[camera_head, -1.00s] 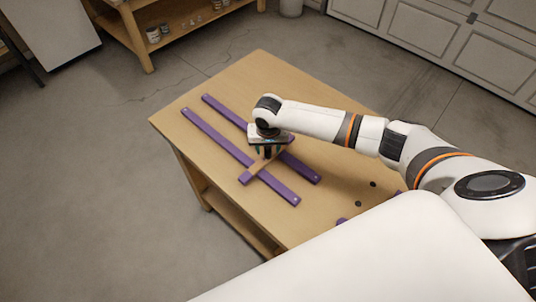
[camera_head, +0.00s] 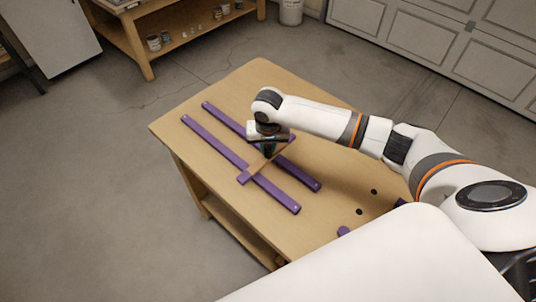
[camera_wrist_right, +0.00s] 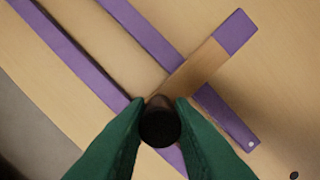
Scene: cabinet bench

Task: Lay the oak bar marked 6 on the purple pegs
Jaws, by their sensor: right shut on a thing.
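The oak bar (camera_head: 256,167) has purple ends and crosses over two long purple strips, the near strip (camera_head: 215,143) and the far strip (camera_head: 304,175). In the right wrist view the bar (camera_wrist_right: 192,73) runs to the upper right, its purple end (camera_wrist_right: 236,31) past one strip. My right gripper (camera_head: 267,151) is shut on a dark round knob (camera_wrist_right: 160,123) over the bar; its green fingers show in the wrist view (camera_wrist_right: 160,112). The bar's other end is hidden there. I cannot tell whether the bar touches the strips. No number or separate pegs can be made out. My left gripper is not in view.
The wooden bench (camera_head: 330,210) is mostly bare around the strips. Small dark round pieces (camera_head: 359,211) and a purple piece (camera_head: 344,231) lie near its right side, close to my arm. A shelf unit (camera_head: 160,50) stands at the back left.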

